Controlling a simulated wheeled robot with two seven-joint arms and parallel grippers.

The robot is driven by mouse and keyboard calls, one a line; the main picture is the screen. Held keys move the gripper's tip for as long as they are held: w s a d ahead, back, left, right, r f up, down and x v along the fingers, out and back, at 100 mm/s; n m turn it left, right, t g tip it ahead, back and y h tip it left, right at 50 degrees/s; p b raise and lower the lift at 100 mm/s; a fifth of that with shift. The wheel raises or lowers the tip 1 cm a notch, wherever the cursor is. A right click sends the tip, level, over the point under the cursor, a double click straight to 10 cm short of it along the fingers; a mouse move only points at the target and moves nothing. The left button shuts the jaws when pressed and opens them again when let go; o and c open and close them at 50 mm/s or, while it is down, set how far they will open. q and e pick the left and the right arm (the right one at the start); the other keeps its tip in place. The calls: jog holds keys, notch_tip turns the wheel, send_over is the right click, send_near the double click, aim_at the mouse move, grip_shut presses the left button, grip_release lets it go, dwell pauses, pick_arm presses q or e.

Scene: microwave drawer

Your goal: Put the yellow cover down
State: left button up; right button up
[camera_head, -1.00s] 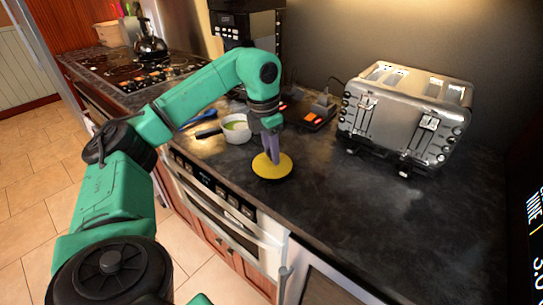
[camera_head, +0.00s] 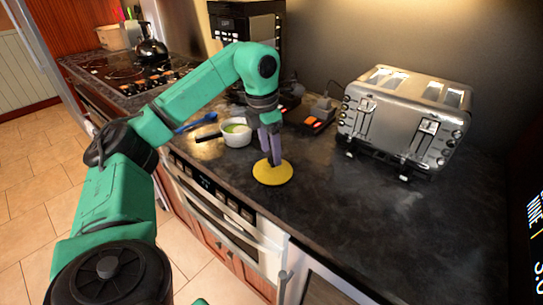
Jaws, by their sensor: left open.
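The yellow cover (camera_head: 286,174) is a round, flat disc lying on the dark countertop (camera_head: 335,215) near its front edge. My left gripper (camera_head: 272,160) points down over the cover, with its grey-purple fingertips at the middle of the disc. The jaws are open. The fingers hide the middle of the cover, so I cannot tell whether they still touch it. My right gripper is not in view.
A white pan (camera_head: 237,133) with green contents and a dark handle stands behind and left of the cover. A silver toaster (camera_head: 400,120) stands to the right. A kettle (camera_head: 151,50) is on the stove at the back left. The counter right of the cover is clear.

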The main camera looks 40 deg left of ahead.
aim_at(267, 168)
pick_arm(q)
notch_tip(267, 168, up, 9)
jog(key=s+p, duration=0.1)
jog(key=p, duration=0.2)
jog(key=shift+a+r, duration=0.15)
jog(key=shift+a, duration=0.05)
